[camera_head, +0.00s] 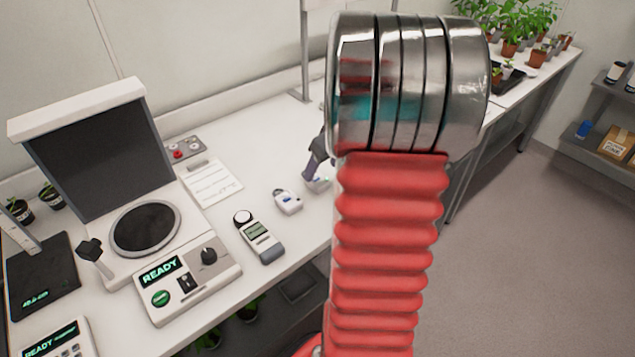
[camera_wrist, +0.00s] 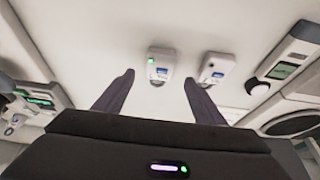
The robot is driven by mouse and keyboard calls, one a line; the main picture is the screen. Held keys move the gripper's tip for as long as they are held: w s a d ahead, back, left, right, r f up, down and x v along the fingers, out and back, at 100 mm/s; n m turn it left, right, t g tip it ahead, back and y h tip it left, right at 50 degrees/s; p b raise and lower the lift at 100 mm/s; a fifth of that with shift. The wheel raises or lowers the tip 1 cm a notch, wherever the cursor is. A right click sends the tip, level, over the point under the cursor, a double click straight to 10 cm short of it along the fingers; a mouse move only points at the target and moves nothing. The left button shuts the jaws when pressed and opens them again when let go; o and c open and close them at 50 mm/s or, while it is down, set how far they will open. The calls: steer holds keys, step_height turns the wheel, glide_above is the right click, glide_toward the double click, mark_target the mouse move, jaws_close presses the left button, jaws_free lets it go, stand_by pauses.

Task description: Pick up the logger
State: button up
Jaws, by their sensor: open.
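Two small white boxes with blue labels, either of which looks like a logger, lie on the white bench. One logger-like box (camera_wrist: 161,66) has a lit green light and shows between and just beyond my fingertips in the wrist view. In the head view this box (camera_head: 319,184) is partly hidden below my gripper (camera_head: 317,158). The other box (camera_wrist: 216,69) lies just beside it, outside my fingers; it also shows in the head view (camera_head: 287,201). My gripper (camera_wrist: 158,78) is open and empty, its dark fingers pointing toward the bench. I see no contact with either box.
A handheld meter (camera_head: 259,236) lies on the bench near the boxes. A larger instrument (camera_head: 187,282) reading READY, a paper sheet (camera_head: 212,183) and a control box (camera_head: 186,149) stand to the left. My red arm hides the bench's right part. Potted plants (camera_head: 512,48) stand behind.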

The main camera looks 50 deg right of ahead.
mark_target(317, 178)
steer(key=shift+x, duration=2.6)
steer(key=shift+c, duration=0.3)
steer(key=c, duration=1.1)
steer(key=shift+r, duration=0.15)
step_height(317, 178, up, 10)
steer(key=shift+f, duration=0.1)
